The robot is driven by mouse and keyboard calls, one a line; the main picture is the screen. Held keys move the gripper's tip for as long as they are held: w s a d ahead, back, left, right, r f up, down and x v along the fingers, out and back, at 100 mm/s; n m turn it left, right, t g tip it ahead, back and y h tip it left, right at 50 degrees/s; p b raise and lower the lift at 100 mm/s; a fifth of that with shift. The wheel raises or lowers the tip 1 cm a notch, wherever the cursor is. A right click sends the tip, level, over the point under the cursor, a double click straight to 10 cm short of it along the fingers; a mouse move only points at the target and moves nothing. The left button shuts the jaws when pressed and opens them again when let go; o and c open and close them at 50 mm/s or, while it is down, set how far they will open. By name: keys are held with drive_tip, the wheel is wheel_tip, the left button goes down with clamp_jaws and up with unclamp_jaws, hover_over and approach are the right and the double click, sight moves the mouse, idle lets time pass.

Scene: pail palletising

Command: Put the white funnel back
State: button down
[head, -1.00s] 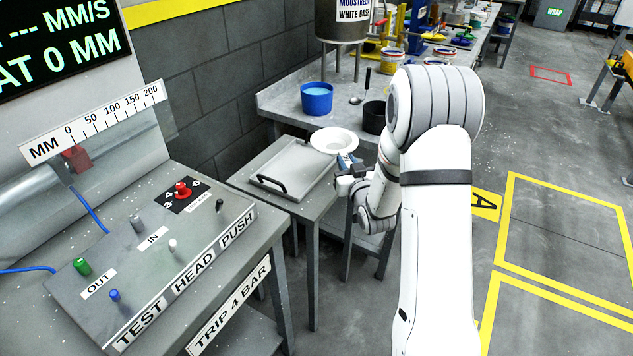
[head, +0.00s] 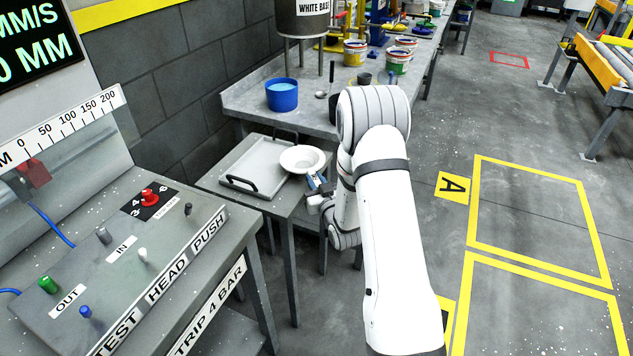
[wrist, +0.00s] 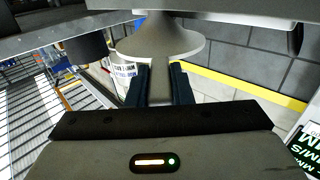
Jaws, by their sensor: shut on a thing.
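The white funnel (head: 302,158) shows in the head view at the right end of the small side table, its wide mouth facing up. My gripper (head: 318,183) is at the funnel's near right side, shut on it. In the wrist view the funnel (wrist: 160,38) is beyond the fingers, and my gripper (wrist: 160,85) has its two dark fingers on either side of a grey tab joined to it. Whether the funnel touches the table top is not clear.
A grey tray (head: 256,166) with a black handle lies left of the funnel. The test panel (head: 120,265) fills the left. Yellow-marked floor (head: 540,220) is clear at right.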

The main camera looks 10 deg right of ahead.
drive_tip(key=shift+f, duration=0.2)
drive_tip(key=c, duration=1.3)
unclamp_jaws()
drive_tip(key=shift+r, duration=0.1)
drive_tip(key=shift+r, duration=0.1)
